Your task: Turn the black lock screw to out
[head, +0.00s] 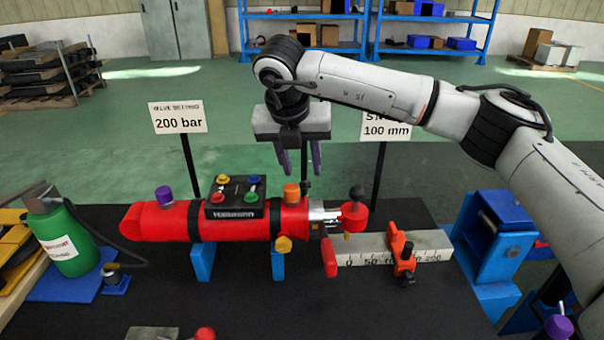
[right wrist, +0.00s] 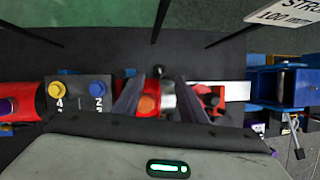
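A red cylinder (head: 160,222) lies level on blue supports (head: 203,262). A black knob (head: 357,192) stands on the red piece at its rod end. Another small black knob (right wrist: 158,71) sticks out behind the orange cap (head: 292,192). An orange slider (head: 400,255) on the scale bar carries a third black knob (head: 408,247). I cannot tell which is the lock screw. My right gripper (head: 300,168) points down, open and empty, above and behind the cylinder near the orange cap. In the right wrist view its fingers stand either side of that cap. My left gripper is out of view.
A sign reading 200 bar (head: 178,116) and a 100 mm sign (head: 386,128) stand on posts behind the cylinder. A black valve block (head: 235,198) with coloured knobs sits on top. A green bottle (head: 66,242) stands left, a blue vise (head: 492,235) right. The front mat is mostly clear.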

